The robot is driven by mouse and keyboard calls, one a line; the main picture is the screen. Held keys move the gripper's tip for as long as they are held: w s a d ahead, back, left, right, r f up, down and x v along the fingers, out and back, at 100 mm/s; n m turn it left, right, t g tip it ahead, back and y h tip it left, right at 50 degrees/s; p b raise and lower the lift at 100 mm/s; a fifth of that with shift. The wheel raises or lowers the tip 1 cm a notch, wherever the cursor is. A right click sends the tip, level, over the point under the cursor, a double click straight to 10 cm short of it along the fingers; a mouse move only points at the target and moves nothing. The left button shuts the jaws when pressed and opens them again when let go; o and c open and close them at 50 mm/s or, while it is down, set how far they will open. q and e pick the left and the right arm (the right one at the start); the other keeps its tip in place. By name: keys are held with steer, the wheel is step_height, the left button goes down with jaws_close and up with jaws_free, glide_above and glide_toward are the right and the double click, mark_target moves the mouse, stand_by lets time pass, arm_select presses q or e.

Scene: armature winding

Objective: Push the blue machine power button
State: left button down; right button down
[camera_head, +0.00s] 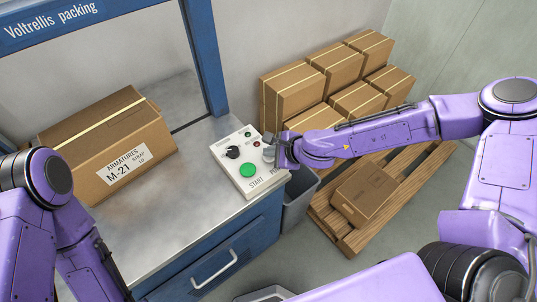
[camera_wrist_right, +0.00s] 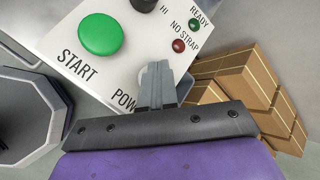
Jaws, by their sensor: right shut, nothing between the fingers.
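The blue machine (camera_head: 207,60) carries a white control box (camera_head: 226,160) at the right end of its metal top. The box has a green START button (camera_head: 247,170), which also shows in the wrist view (camera_wrist_right: 100,34). A label beginning "POW" (camera_wrist_right: 126,101) is partly covered by my right gripper. My right gripper (camera_head: 272,150) is shut and empty, its fingertips (camera_wrist_right: 157,72) over the box beside that label. A pale round edge shows beside the fingertips; the power button itself is mostly hidden. I cannot tell whether they touch it. My left arm is at lower left; its gripper is out of view.
A black knob (camera_head: 233,152) and small indicator lamps sit on the box. A labelled carton (camera_head: 120,150) stands on the metal top. A grey bin (camera_head: 296,205) is beside the machine. Stacked cartons (camera_head: 290,90) and a wooden pallet (camera_head: 335,228) lie to the right.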

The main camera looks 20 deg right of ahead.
mark_target(271, 158)
steer(key=shift+r+p, duration=0.35)
steer(key=shift+p, duration=0.05)
steer(key=shift+r, duration=0.1)
step_height(271, 158, up, 6)
steer(key=p, duration=0.5)
steer(key=shift+p, duration=0.3)
